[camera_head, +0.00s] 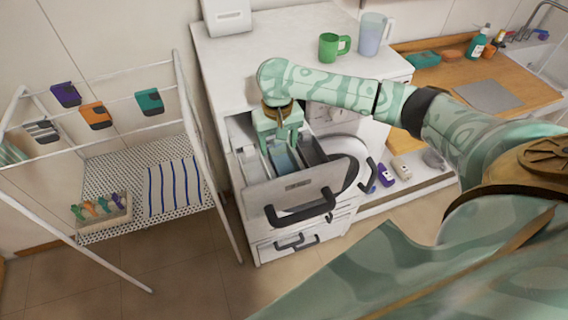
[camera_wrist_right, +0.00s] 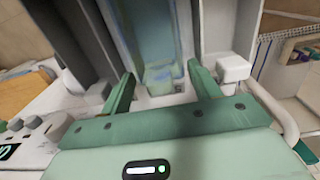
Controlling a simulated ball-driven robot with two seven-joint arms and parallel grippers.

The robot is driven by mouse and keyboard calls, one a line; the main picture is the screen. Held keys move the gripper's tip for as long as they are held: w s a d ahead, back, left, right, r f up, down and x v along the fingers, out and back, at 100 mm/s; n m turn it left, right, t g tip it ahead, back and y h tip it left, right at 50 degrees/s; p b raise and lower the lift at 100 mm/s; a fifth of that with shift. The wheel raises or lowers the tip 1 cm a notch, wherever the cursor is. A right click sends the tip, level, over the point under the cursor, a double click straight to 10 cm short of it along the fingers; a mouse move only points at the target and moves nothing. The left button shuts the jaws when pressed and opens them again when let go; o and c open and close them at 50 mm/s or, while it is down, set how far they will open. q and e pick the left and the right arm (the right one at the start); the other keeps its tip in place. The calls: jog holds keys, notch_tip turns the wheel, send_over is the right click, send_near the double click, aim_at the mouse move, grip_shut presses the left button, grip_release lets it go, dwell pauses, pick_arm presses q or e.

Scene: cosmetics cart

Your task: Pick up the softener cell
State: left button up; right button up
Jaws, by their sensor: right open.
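The softener cell, a translucent blue insert (camera_head: 284,161), sits in the open drawer (camera_head: 290,192) of the white washing machine (camera_head: 228,62). My right gripper (camera_head: 281,140) points down at the drawer, just over the cell's back end. In the right wrist view the blue cell (camera_wrist_right: 148,35) stretches away between the two green fingers of my open right gripper (camera_wrist_right: 163,88). A gap shows between each finger and the cell. The gripper hides part of the cell in the head view. My left gripper is not in view.
Grey compartments flank the cell inside the drawer. A green mug (camera_head: 328,47) and a clear pitcher (camera_head: 372,36) stand on top of the machine. A purple bottle (camera_head: 385,176) is at right.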

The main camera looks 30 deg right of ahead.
jog(key=shift+r, duration=0.1)
jog(key=c, duration=0.9)
